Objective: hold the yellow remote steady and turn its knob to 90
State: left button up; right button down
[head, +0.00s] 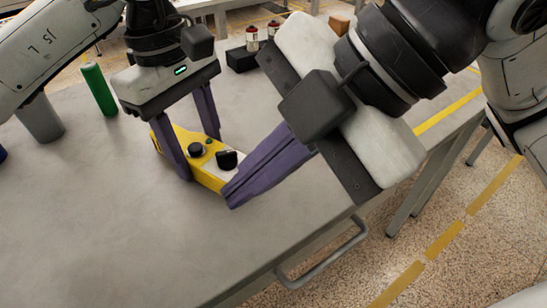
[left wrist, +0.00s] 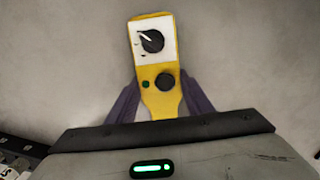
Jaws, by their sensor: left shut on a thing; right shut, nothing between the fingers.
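The yellow remote (head: 207,172) lies on the grey table. My left gripper (head: 200,157) is shut on it from above, one purple finger on each side. In the left wrist view the remote (left wrist: 159,104) shows a white panel with a black knob (left wrist: 152,41), its white pointer toward the upper left. A round black button (left wrist: 165,82) and a small green button (left wrist: 146,84) sit below the panel. The knob also shows in the head view (head: 227,160). My right gripper (head: 230,196) is shut and empty, its fingertips overlapping the remote's knob end; the left wrist view does not show it.
A green cylinder (head: 99,90) and a grey cup (head: 40,119) stand at the left of the table (head: 110,220). A black holder (head: 241,59) with red-and-white items is at the back. The table's front edge has a handle (head: 325,262). The table's front left is clear.

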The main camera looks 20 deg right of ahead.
aim_at(226, 152)
jog(key=r, duration=0.1)
jog(key=s+d+r, duration=0.1)
jog(key=s+r, duration=0.1)
jog(key=shift+d+r, duration=0.35)
jog(key=shift+r, duration=0.05)
jog(key=c, duration=2.4)
grip_release()
jog(key=shift+s+d+r, duration=0.1)
jog(key=shift+s+r, duration=0.1)
jog(key=shift+s, duration=0.05)
jog(key=shift+c, duration=0.2)
jog(key=o, duration=0.4)
jog(key=shift+d+r, duration=0.1)
jog(key=shift+r, duration=0.1)
jog(key=shift+c, duration=0.2)
jog(key=shift+o, duration=1.1)
jog(key=w+d+r+m+g+h, duration=0.1)
jog(key=w+m, duration=0.4)
jog(key=w, duration=0.6)
notch_tip(226, 152, up, 2)
jog(key=shift+d+r+g+h, duration=0.15)
jog(key=shift+d+g+h, duration=0.25)
jog(key=shift+g+h, duration=0.15)
jog(key=shift+m, duration=0.3)
jog(key=x, duration=0.7)
jog(key=w+x, duration=0.1)
jog(key=x, duration=0.3)
jog(key=shift+w+d+f, duration=0.1)
jog(key=shift+d+f, duration=0.15)
jog(key=shift+f, duration=0.2)
